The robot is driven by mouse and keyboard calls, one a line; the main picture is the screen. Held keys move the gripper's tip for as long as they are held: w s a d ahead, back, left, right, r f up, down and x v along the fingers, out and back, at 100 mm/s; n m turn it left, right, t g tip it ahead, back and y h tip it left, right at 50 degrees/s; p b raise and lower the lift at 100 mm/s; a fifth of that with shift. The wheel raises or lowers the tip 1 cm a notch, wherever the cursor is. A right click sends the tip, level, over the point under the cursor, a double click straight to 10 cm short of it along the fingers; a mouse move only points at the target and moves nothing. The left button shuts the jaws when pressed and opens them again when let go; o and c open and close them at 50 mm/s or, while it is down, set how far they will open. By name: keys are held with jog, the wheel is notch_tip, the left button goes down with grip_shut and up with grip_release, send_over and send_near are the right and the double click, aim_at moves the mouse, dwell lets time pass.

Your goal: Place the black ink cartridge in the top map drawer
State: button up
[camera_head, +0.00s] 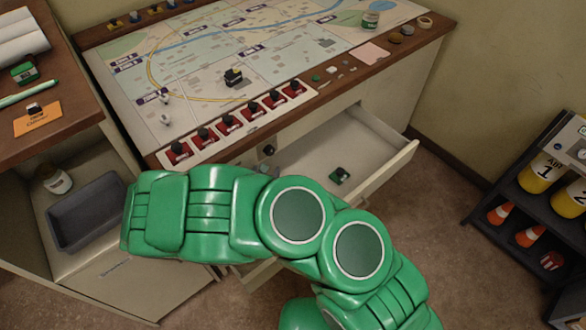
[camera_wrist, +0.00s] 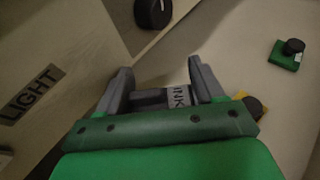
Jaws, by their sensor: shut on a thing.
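My gripper (camera_wrist: 160,82) shows in the wrist view with its grey fingers shut on the black ink cartridge (camera_wrist: 150,98), which has a pale label reading "INK". The top map drawer (camera_head: 309,160) is pulled open under the map table. A small green block with a black knob (camera_head: 339,176) lies inside it, and it also shows at right in the wrist view (camera_wrist: 286,57). The gripper is beside or over the pale drawer interior; its exact height is unclear.
A yellow thing with a black knob (camera_wrist: 252,104) is partly hidden behind my gripper. A dark round knob (camera_wrist: 152,13) and a "LIGHT" label (camera_wrist: 32,95) are near the gripper. The map table (camera_head: 358,60) carries a row of red switches. A grey tray (camera_head: 88,211) stands at left.

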jog(key=shift+s+a+f, duration=0.1)
jog(key=shift+s+a, duration=0.05)
jog(key=shift+a, duration=0.05)
jog(key=shift+f, duration=3.95)
jog(key=shift+f, duration=0.1)
jog(key=o, duration=1)
jog(key=shift+o, duration=0.2)
jog(key=shift+v, duration=6)
jog(key=shift+d+r, duration=0.1)
jog(key=shift+r, duration=0.1)
